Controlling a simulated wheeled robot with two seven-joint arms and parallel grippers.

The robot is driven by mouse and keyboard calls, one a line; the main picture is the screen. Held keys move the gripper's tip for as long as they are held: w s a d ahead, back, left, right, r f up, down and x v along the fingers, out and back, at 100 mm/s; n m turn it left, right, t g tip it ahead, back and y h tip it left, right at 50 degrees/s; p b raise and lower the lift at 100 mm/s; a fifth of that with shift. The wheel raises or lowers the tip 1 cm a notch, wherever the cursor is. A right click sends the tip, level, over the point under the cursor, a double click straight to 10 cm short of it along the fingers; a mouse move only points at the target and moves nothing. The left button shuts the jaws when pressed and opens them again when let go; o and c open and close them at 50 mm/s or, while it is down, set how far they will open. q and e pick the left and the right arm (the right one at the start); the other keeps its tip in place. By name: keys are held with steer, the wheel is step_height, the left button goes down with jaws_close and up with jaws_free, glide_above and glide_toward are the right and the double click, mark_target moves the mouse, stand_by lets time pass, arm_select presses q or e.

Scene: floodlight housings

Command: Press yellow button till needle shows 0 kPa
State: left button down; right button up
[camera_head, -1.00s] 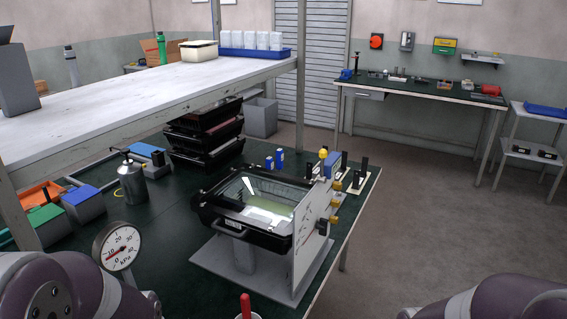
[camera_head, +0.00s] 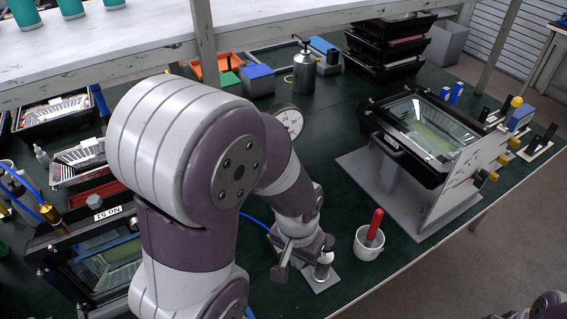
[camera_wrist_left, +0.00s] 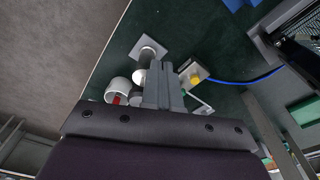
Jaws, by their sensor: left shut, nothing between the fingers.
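The yellow button (camera_wrist_left: 195,79) sits on a small pale box in the left wrist view, just right of my finger tips. In the head view I cannot make it out, as my left arm covers that area. The round white pressure gauge (camera_head: 290,121) stands behind my left forearm, which partly covers it. Its dial is too small to read the needle. My left gripper (camera_head: 282,270) is shut and empty, low over the table; it also shows in the left wrist view (camera_wrist_left: 161,80). I cannot tell whether it touches anything. My right gripper is out of view.
A white cup (camera_head: 369,243) with a red handle in it stands right of my left gripper. A metal plate with a post (camera_head: 321,268) is close by. A blue cable (camera_wrist_left: 240,82) runs from the button box. A floodlight housing (camera_head: 420,130) stands on the right.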

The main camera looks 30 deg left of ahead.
arm_select(q)
steer(key=w+a+r+g+p, duration=0.25)
steer(key=a+r+p, duration=0.2)
steer(key=p, duration=0.35)
steer(key=w+a+f+m+p, duration=0.2)
steer(key=w+m, duration=0.3)
steer(key=m, duration=0.6)
steer(key=w+a+f+m+t+p, duration=0.1)
steer(key=w+a+m, duration=0.4)
steer(key=m, duration=0.7)
steer(key=shift+a+f+m+p, duration=0.2)
steer(key=shift+f+m+p, duration=0.15)
steer(key=shift+f, duration=0.35)
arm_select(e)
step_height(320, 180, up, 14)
arm_select(q)
steer(key=shift+t, duration=0.25)
steer(key=shift+s, duration=0.1)
step_height(320, 180, down, 14)
steer(key=p, duration=0.4)
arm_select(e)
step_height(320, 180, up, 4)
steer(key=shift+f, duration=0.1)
